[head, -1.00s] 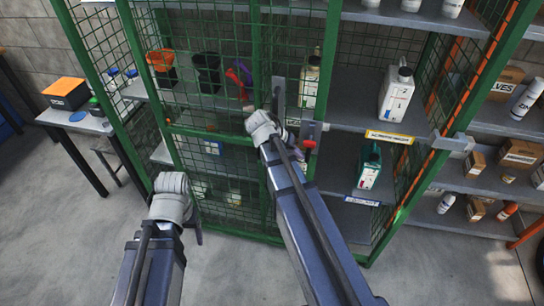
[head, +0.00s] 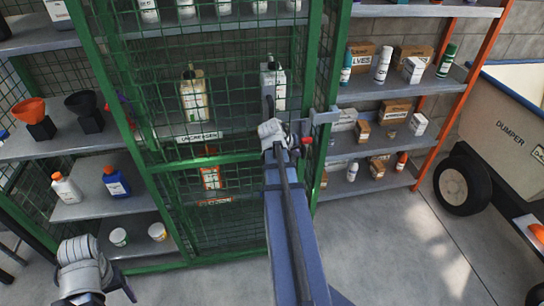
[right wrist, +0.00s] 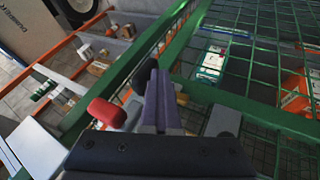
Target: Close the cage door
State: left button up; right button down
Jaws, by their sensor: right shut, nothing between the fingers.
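The cage door (head: 200,160) is a green-framed sliding mesh panel across the right part of the cage, with bottles visible behind it. Its right edge is by the green right post (head: 326,80); I cannot tell whether a gap remains. A grey upright handle (head: 268,95) is near that edge. A red-tipped latch (head: 306,141) is beside a grey bracket (head: 325,116) on the post; its red knob also shows in the right wrist view (right wrist: 106,112). My right gripper (head: 272,132) is shut and empty at the handle; its fingers show in the right wrist view (right wrist: 158,98). My left gripper (head: 82,258) is low at left, its jaws unclear.
The left part of the cage is uncovered, with funnels (head: 32,112) and bottles (head: 116,184) on grey shelves. An orange-framed rack (head: 440,95) with boxes and a dumper (head: 505,130) stand at right. The floor (head: 400,255) at front right is clear.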

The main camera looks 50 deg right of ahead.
aim_at(302, 142)
jog(key=s+d, duration=0.2)
jog(key=d, duration=0.1)
jog(key=s+d, duration=0.1)
jog(key=shift+s+d, duration=0.1)
jog(key=shift+d, duration=0.3)
jog(key=shift+r, duration=0.1)
jog(key=p+v, duration=0.8)
jog(key=v, duration=0.1)
jog(key=shift+a+r, duration=0.25)
jog(key=shift+a, duration=0.05)
jog(key=shift+a+r, duration=0.1)
jog(key=shift+a, duration=0.1)
